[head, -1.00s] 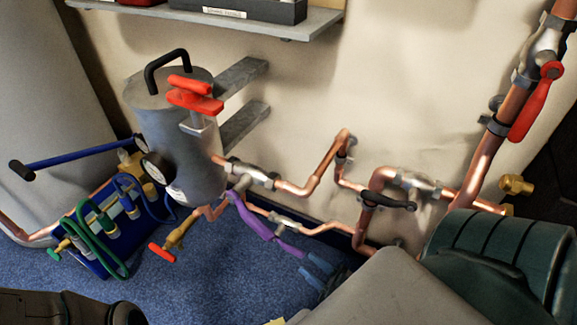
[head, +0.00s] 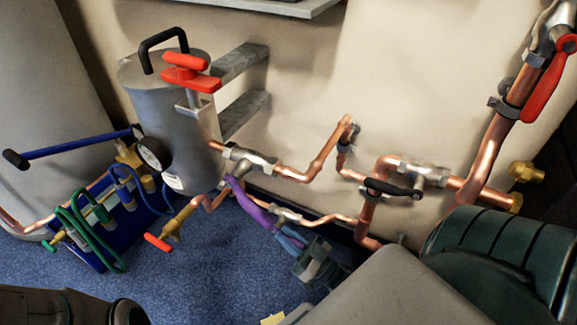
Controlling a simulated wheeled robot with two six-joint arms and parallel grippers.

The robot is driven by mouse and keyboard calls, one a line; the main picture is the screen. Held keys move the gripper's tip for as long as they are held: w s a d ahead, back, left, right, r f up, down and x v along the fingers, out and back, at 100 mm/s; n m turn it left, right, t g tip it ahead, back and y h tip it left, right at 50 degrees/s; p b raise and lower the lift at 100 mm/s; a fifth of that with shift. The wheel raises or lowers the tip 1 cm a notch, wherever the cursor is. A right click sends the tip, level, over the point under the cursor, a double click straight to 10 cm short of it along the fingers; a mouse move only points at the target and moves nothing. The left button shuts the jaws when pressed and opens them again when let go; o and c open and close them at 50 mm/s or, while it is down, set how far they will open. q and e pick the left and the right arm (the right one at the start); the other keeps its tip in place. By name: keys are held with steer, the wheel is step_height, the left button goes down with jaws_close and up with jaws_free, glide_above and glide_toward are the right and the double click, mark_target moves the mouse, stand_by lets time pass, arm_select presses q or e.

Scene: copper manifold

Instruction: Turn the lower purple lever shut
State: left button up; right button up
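A long purple lever (head: 256,212) slopes down and right from the copper pipework beside the grey tank. It is the only purple lever I can make out. My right gripper (head: 288,238) comes in from the lower right, with two blue fingertips at the lever's lower end. The fingers look spread, one on each side of that end. The very tip of the lever is hidden by them, and I cannot tell if they touch it. My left gripper is not in view.
The grey tank (head: 178,125) with a red handle (head: 190,74) and gauge stands left of the lever. A red-tipped brass valve (head: 170,229) sits low beside it. A black-handled valve (head: 392,188) is at right. Blue carpet (head: 215,280) is open below.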

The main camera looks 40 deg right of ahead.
jaws_close()
steer(key=shift+f, duration=0.2)
step_height(320, 180, down, 2)
steer(key=m+t+b, duration=0.1)
steer(key=t+b, duration=0.3)
steer(key=b, duration=0.2)
steer(key=shift+w+t, duration=0.15)
steer(key=shift+t, duration=0.25)
steer(key=shift+m+t+b, duration=0.3)
steer(key=shift+t+b, duration=0.05)
steer(key=shift+t, duration=0.05)
steer(key=shift+r, duration=0.1)
steer(key=o, duration=0.6)
jaws_free()
